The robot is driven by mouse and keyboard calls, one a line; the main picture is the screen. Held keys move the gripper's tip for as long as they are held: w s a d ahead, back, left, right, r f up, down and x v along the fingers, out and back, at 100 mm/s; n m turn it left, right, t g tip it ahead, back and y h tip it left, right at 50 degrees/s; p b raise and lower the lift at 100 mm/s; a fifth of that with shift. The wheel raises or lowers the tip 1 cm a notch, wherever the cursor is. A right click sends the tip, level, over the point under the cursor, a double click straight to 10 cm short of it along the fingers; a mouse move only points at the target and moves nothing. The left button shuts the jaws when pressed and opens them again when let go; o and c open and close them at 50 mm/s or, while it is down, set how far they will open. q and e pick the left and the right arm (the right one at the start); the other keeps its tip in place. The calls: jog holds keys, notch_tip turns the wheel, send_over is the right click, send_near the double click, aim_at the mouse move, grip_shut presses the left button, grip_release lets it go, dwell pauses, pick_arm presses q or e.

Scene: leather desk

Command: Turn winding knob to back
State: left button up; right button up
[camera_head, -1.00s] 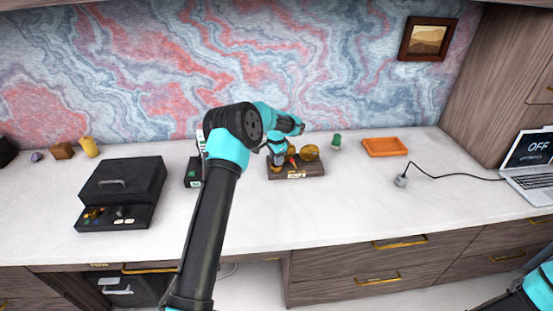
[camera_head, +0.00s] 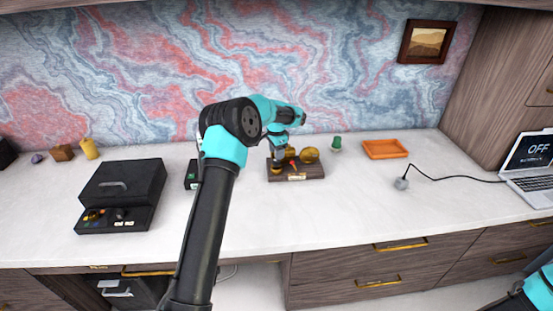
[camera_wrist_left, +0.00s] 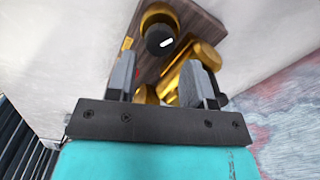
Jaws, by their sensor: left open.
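A dark wooden base (camera_head: 310,173) with gold parts and a small red piece stands on the white desktop, below my left wrist. In the left wrist view, a gold knob with a black face and white mark (camera_wrist_left: 160,40) sits on the wooden base (camera_wrist_left: 203,24), beyond the fingertips. I cannot tell for sure whether it is the winding knob. My left gripper (camera_head: 281,160) is open over the left part of the device. Its fingers (camera_wrist_left: 158,78) straddle gold parts in the wrist view; contact is unclear. My right gripper is out of view.
A black case (camera_head: 122,190) stands left on the desk, and a dark green box (camera_head: 192,174) stands nearer the device. A green item (camera_head: 337,142), an orange tray (camera_head: 385,148) and a laptop (camera_head: 537,168) with a cable are to the right. The front desktop is mostly clear.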

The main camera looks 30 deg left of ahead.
aim_at(277, 163)
pick_arm(q)
notch_tip(277, 163, up, 13)
jog(key=shift+f, duration=0.2)
dwell(0.4)
jog(key=m, duration=0.6)
jog(key=shift+r, duration=0.25)
notch_tip(277, 163, down, 18)
jog(key=shift+r, duration=0.25)
dwell(0.5)
jog(key=c, duration=0.7)
jog(key=shift+o, duration=0.2)
